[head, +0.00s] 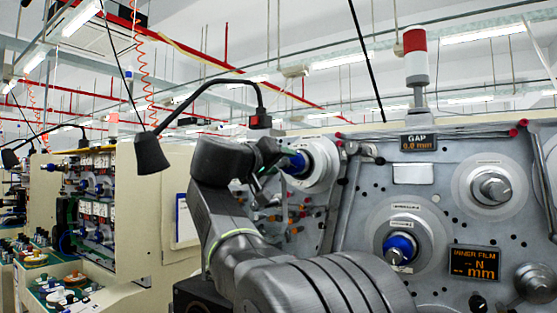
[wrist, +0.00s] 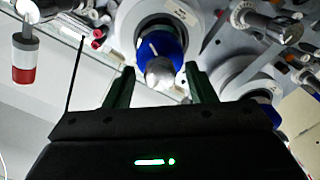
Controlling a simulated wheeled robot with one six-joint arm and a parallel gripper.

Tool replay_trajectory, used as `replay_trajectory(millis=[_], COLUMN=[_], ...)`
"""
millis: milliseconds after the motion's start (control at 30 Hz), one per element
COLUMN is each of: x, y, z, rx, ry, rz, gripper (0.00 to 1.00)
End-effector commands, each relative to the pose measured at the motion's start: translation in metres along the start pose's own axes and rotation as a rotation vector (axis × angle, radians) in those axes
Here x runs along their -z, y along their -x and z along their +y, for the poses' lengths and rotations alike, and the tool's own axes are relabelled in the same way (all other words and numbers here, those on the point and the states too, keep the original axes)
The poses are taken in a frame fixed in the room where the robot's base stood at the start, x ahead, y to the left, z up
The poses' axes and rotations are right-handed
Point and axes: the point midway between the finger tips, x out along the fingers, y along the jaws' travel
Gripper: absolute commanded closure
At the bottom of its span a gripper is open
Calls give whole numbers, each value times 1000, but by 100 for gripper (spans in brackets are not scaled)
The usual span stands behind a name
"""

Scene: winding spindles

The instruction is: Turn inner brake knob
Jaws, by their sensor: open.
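In the wrist view a spindle with a blue hub (wrist: 165,42) carries a silver knob (wrist: 160,73) at its end. My gripper (wrist: 158,78) is open, one dark green finger on each side of the knob, with visible gaps; contact cannot be seen. In the head view my gripper (head: 284,168) is at the upper left spindle (head: 320,158), and my arm hides its knob. A second blue-hubbed spindle (head: 400,247) with a silver knob sits lower on the panel, beside the INNER FILM display (head: 474,263). I cannot tell by label which knob is the inner brake knob.
The grey machine panel (head: 440,200) also bears a silver spindle (head: 492,188) at upper right and a GAP display (head: 419,142). A red-and-white signal lamp (head: 416,58) stands above. Another machine (head: 95,200) stands left.

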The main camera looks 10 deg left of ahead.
Motion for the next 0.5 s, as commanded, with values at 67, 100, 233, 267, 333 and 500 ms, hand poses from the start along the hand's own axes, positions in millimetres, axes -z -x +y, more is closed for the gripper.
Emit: replay_trajectory(millis=[67, 100, 233, 267, 333, 500], x=[0, 0, 0, 0, 0, 0], y=[-1, 0, 0, 0, 0, 0], z=[0, 0, 0, 0, 0, 0], rx=[0, 0, 0, 0, 0, 0], ry=[0, 0, 0, 0, 0, 0], rz=[0, 0, 0, 0, 0, 0], gripper=[50, 50, 54, 60, 73, 94])
